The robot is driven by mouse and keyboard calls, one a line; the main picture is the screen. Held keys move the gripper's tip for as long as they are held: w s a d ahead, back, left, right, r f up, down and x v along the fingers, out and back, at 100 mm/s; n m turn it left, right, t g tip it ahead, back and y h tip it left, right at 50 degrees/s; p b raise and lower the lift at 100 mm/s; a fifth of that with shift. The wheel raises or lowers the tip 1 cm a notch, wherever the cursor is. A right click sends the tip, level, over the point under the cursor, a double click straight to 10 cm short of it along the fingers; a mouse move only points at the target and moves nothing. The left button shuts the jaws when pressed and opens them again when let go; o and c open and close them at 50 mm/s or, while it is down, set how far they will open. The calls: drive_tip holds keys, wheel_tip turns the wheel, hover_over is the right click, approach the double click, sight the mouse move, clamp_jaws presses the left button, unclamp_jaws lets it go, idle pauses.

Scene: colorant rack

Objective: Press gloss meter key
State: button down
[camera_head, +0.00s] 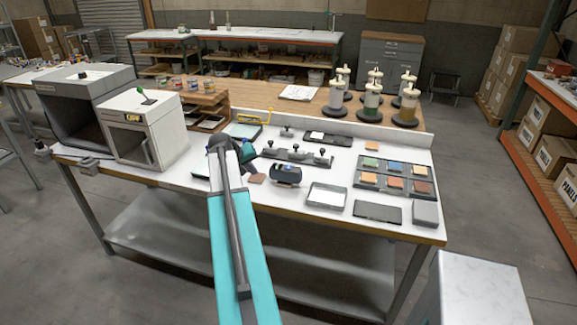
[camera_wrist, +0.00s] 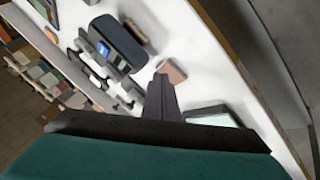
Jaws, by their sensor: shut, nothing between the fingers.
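The gloss meter, a dark rounded box with a small blue screen, sits on the white bench top right of my gripper in the head view (camera_head: 286,174). It also shows at the upper left of the wrist view (camera_wrist: 118,42), with its screen lit. I cannot make out a separate key on it. My gripper (camera_wrist: 161,80) points down at the bench with its fingers together and empty, apart from the meter. In the head view my gripper (camera_head: 251,168) is small and partly hidden by my arm.
A small brown tile (camera_head: 257,178) lies by my fingertips, also in the wrist view (camera_wrist: 172,71). A rail with black knobs (camera_head: 298,155) stands behind the meter. A shallow metal tray (camera_head: 327,196) and a rack of coloured panels (camera_head: 392,183) are to the right.

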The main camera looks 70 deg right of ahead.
wheel_tip(320, 180, up, 11)
drive_tip(key=m+g+h, duration=0.1)
drive_tip(key=m, duration=0.1)
hover_over(287, 168)
drive_tip(key=shift+f+p, duration=0.15)
drive_tip(key=shift+p, duration=0.2)
drive_tip(key=shift+f, duration=0.1)
drive_tip(key=shift+f+b, duration=1.1)
drive_tip(key=shift+f, duration=1.5)
drive_tip(key=shift+f+b, duration=0.95)
drive_tip(key=shift+f, duration=0.8)
drive_tip(key=shift+f+b, duration=0.65)
drive_tip(key=shift+f, duration=0.1)
drive_tip(key=shift+r, duration=0.15)
drive_tip(key=shift+r+p, duration=0.3)
drive_tip(key=shift+r, duration=0.35)
drive_tip(key=shift+r, duration=0.15)
